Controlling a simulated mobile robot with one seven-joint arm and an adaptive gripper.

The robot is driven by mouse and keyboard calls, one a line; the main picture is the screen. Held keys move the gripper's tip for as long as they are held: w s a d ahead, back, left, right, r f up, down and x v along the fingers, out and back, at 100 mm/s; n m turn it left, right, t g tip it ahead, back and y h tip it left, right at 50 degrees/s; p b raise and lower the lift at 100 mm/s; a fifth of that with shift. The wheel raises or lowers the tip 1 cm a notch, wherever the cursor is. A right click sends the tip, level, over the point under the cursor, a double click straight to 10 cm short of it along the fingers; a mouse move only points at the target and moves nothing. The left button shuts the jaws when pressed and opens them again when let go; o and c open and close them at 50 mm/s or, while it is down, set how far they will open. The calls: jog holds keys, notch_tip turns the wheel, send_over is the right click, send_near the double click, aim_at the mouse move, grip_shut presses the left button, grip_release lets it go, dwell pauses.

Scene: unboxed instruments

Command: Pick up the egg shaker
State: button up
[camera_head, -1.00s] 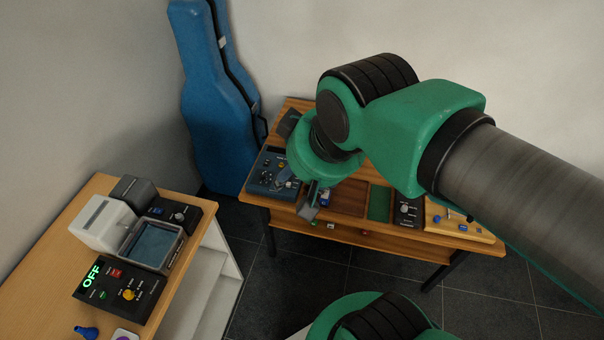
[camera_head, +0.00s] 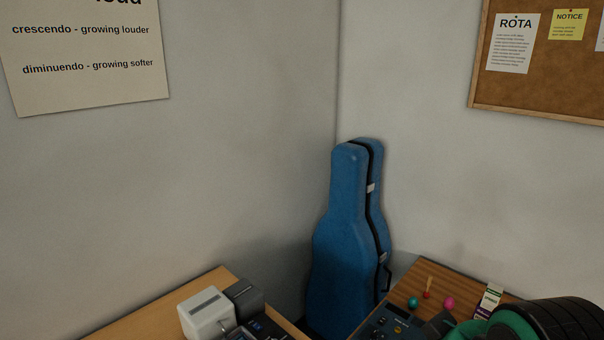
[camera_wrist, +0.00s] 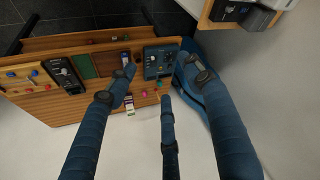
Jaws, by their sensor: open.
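Two small egg-like objects lie on the wooden table at the back: a teal one (camera_head: 412,302) and a pink one (camera_head: 448,303). I cannot tell for sure which is the egg shaker. They also show as a teal spot (camera_wrist: 158,85) and a pink spot (camera_wrist: 144,93) in the wrist view, small and beyond the fingertips. My gripper (camera_wrist: 157,72) has three blue fingers spread apart with nothing between them. It is above the table and apart from the eggs. The head view shows part of my arm at lower right, but no fingers.
A dark blue control box (camera_wrist: 158,62) stands beside the eggs. A blue instrument case (camera_head: 346,240) stands left of the table. Another desk (camera_head: 140,315) is at lower left.

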jog(key=shift+f, duration=0.4)
jog(key=shift+o, duration=0.4)
